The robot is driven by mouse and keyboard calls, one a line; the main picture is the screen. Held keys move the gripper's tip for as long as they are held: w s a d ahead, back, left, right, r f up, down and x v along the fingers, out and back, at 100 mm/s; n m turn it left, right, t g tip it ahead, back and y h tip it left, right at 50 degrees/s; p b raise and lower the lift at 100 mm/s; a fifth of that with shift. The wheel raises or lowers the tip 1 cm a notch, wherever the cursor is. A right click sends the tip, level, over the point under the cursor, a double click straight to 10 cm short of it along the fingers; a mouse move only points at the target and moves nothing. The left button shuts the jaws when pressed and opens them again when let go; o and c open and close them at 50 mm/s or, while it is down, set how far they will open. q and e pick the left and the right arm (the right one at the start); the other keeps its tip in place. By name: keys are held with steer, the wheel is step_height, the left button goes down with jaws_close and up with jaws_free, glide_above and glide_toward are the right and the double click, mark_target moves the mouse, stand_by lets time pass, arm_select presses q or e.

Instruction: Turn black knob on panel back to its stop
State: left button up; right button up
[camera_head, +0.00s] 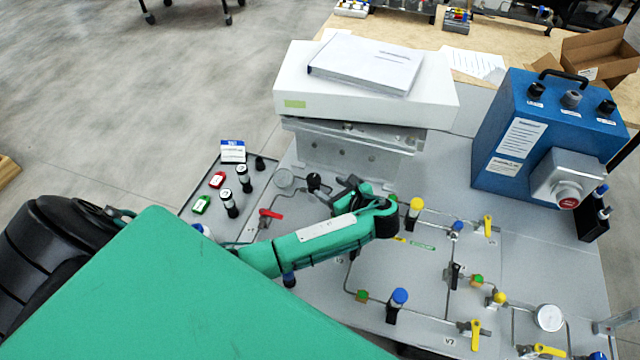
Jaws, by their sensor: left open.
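A small black knob (314,181) stands on the grey panel (520,240), just in front of the metal bracket. My left arm reaches in from the left, and its wrist bends back toward the knob. My left gripper (338,191) is open and small in the picture, just right of the black knob. I cannot tell whether a finger touches the knob, and the knob's turned angle is too small to read. The arm hides part of the panel below. My right gripper is not in view.
The panel carries thin pipes, a yellow knob (415,208), a blue knob (399,297), a red lever (269,215) and several yellow levers. A white box (290,85) on a metal bracket (355,155) stands behind. A blue case (500,130) stands at right.

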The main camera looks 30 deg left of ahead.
arm_select(q)
steer(key=shift+b+v, duration=0.3)
steer(key=shift+v, duration=1.85)
